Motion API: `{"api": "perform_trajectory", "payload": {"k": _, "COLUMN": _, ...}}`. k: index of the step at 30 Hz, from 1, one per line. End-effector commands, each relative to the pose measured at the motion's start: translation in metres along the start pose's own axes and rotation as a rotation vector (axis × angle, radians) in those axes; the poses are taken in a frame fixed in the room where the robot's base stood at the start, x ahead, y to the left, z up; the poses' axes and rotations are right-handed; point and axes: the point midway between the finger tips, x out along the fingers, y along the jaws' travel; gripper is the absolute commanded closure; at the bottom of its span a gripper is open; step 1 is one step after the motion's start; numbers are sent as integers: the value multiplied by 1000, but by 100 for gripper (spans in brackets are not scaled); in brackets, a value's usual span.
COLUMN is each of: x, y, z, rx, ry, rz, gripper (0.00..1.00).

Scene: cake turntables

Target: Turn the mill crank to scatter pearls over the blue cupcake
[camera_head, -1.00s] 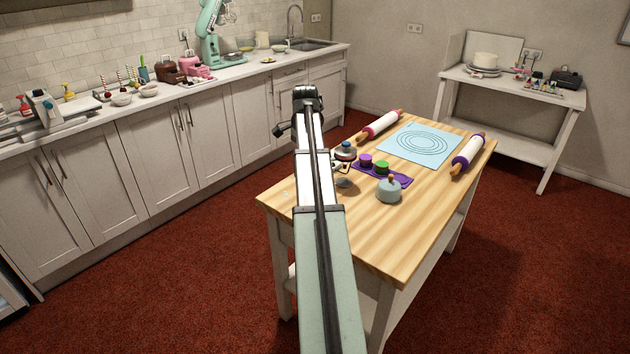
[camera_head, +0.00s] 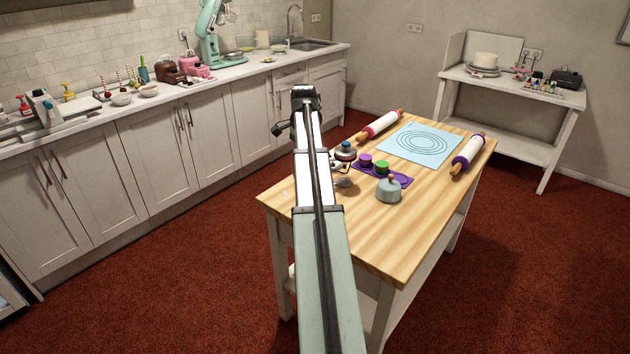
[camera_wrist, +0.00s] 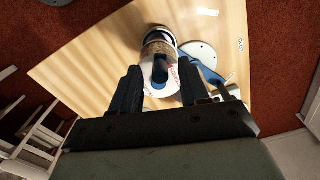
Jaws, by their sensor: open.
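My gripper (camera_wrist: 160,75) is open in the wrist view, with dark fingers on either side of a round, blue-rimmed device with a brownish body and a white face with red marks. This looks like the mill (camera_wrist: 158,45); whether the fingers touch it is unclear. Its crank cannot be clearly told apart. A white round plate with a blue bracket (camera_wrist: 204,67) is beside it. My arm hides part of that area.
A purple tray (camera_head: 400,181) holds a purple cupcake (camera_head: 365,160) and a green cupcake (camera_head: 381,167). A grey pot-like item with a knob (camera_head: 388,191) stands in front. A blue mat (camera_head: 420,146) lies between two rolling pins (camera_head: 380,125). The table's near right is clear.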

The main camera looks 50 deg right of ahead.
Motion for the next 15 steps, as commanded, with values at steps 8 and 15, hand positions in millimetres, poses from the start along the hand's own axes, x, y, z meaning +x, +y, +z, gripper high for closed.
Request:
{"api": "perform_trajectory", "payload": {"k": 8, "x": -3, "y": 0, "z": 0, "rx": -1, "ry": -1, "rz": -1, "gripper": 55}}
{"api": "perform_trajectory", "payload": {"k": 15, "x": -20, "y": -1, "z": 0, "rx": -1, "ry": -1, "rz": -1, "gripper": 55}}
